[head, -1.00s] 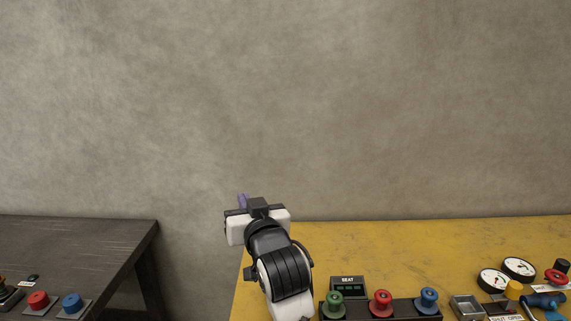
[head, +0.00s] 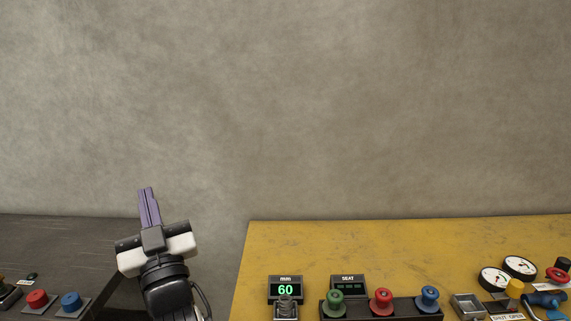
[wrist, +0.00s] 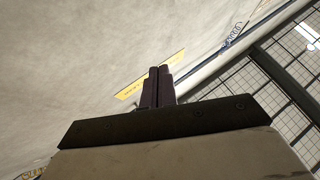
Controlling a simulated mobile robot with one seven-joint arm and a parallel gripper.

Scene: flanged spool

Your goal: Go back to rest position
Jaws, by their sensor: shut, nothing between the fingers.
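My gripper (head: 148,206) is raised in front of the grey wall in the head view, above the gap between the dark table and the yellow table. Its purple fingers are together and point up, with nothing between them. In the wrist view the closed fingers (wrist: 158,86) show against a pale wall with a yellow strip. No object is in contact with the gripper.
The dark table (head: 60,245) holds red (head: 37,299) and blue (head: 71,300) buttons.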

